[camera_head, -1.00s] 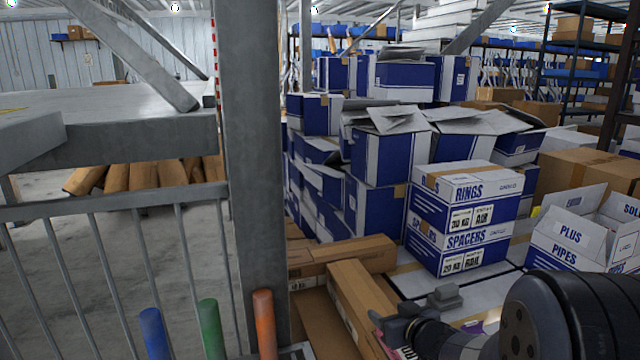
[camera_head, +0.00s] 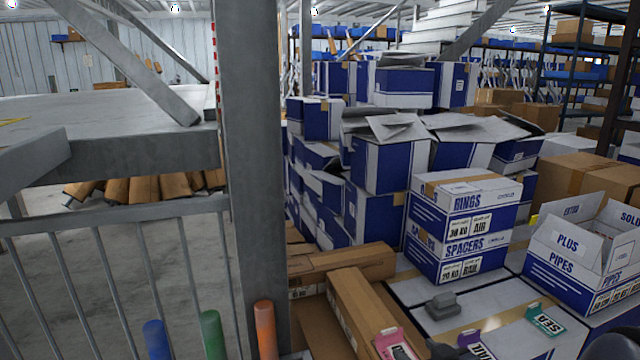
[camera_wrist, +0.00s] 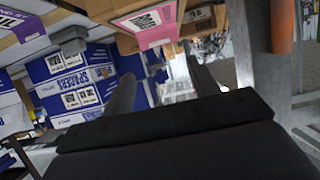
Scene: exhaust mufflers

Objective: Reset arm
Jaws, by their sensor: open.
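In the wrist view my gripper (camera_wrist: 160,72) is open, with its two grey fingers apart and nothing between them. Beyond the fingers a box end with a pink label (camera_wrist: 150,22) shows at the top, and blue-and-white boxes (camera_wrist: 80,92) show to the left, all tilted in the picture. In the head view only small dark parts of my arm show at the bottom right edge. The rest of the arm is out of that view.
A grey post (camera_head: 252,180) and railing (camera_head: 110,212) stand at left. Blue-and-white boxes marked RINGS (camera_head: 468,205) and SPACERS (camera_head: 458,255) stand stacked at centre right. An open PIPES box (camera_head: 572,265) is at right. Brown cartons (camera_head: 345,262) lie in front.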

